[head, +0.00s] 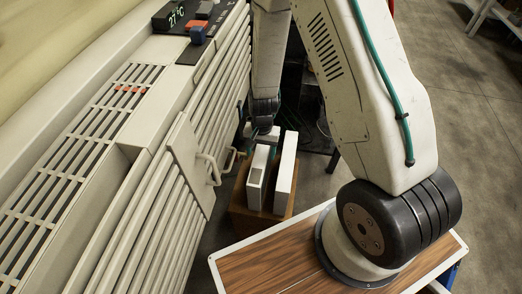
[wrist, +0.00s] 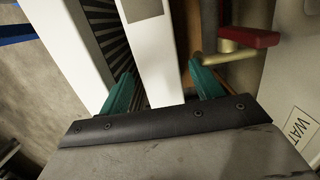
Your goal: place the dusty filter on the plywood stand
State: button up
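Two slim, pale box-shaped filters stand upright side by side on the brown plywood stand (head: 240,216). The left filter (head: 254,183) has a grey patch on its narrow face; the right filter (head: 286,162) is plain white there. I cannot make out dust on either. My gripper (head: 262,137) is low over the left filter. In the wrist view my gripper (wrist: 163,85) has its teal fingers on either side of the filter with the grey patch (wrist: 150,45), with narrow gaps seeming to show. The other filter (wrist: 68,45) stands beside it, outside the fingers.
A large beige louvred cabinet (head: 180,110) with handles (head: 209,170) stands close left of the stand. A red-handled brass valve (wrist: 245,40) is right of the fingers in the wrist view. A wood-topped surface (head: 255,265) is in front. Open floor lies right.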

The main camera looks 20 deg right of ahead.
jog(key=shift+r, duration=0.1)
jog(key=s+d+r+n+t, duration=0.1)
jog(key=s+r+n, duration=0.15)
jog(key=r, duration=1.25)
jog(key=s+r+n, duration=0.1)
jog(key=s+r, duration=0.2)
jog(key=r, duration=1.2)
jog(key=s+d+r+n, duration=0.1)
jog(key=s+r+n, duration=0.1)
jog(key=s+r, duration=0.4)
jog(key=s+d+r+n+t, duration=0.1)
jog(key=s+r, duration=0.5)
jog(key=s, duration=0.5)
jog(key=shift+n+h, duration=0.35)
jog(key=shift+h, duration=0.05)
